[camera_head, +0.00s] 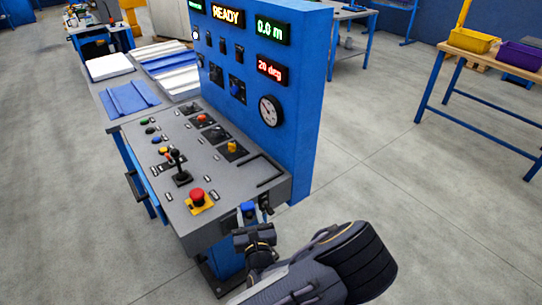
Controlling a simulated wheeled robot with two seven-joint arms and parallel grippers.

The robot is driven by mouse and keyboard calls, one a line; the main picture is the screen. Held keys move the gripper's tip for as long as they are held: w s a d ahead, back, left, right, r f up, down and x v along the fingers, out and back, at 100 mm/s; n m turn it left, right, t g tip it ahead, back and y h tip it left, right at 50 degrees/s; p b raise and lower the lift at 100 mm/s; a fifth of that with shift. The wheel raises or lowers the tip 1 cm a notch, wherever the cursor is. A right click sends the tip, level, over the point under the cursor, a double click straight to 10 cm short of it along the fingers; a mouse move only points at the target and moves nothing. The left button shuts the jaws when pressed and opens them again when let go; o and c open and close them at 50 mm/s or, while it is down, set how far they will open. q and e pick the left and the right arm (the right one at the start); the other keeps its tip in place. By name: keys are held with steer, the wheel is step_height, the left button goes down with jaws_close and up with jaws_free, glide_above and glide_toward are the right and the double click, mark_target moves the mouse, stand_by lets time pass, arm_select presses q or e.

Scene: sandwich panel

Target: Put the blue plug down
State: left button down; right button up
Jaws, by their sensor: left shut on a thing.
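My left gripper (256,212) is at the near right corner of the grey console, low in the picture. It is shut on the blue plug (248,208), a small blue piece at its jaws. The plug's lower part is hidden by the jaws. The plug and gripper overlap the console's front right edge in the picture; I cannot tell whether they touch it. My right gripper is not in view.
The grey console top (222,172) carries a joystick (178,165), a red stop button (197,196) and several knobs. A blue upright panel (295,125) with displays stands behind it. Open floor lies to the right.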

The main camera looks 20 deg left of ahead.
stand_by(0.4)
arm_select(q)
steer(key=shift+s+a+m+t+h, duration=0.3)
steer(key=shift+a+m+h, duration=0.1)
steer(key=shift+h, duration=0.2)
steer(key=shift+s+a+f+m+h, duration=0.15)
steer(key=shift+s+a+m+h, duration=0.05)
steer(key=shift+m+h, duration=0.35)
steer(key=shift+s+d+f+m+t+h, duration=0.2)
steer(key=shift+s+f+m+h, duration=0.35)
steer(key=shift+h, duration=0.55)
steer(key=shift+s+d+f+m+t+h, duration=0.1)
steer(key=shift+s+f+m+t+h, duration=0.35)
steer(key=shift+m+h, duration=0.45)
steer(key=shift+s+d+f+m+t+h, duration=0.15)
steer(key=shift+s+f+m+h, duration=0.35)
steer(key=shift+h, duration=0.75)
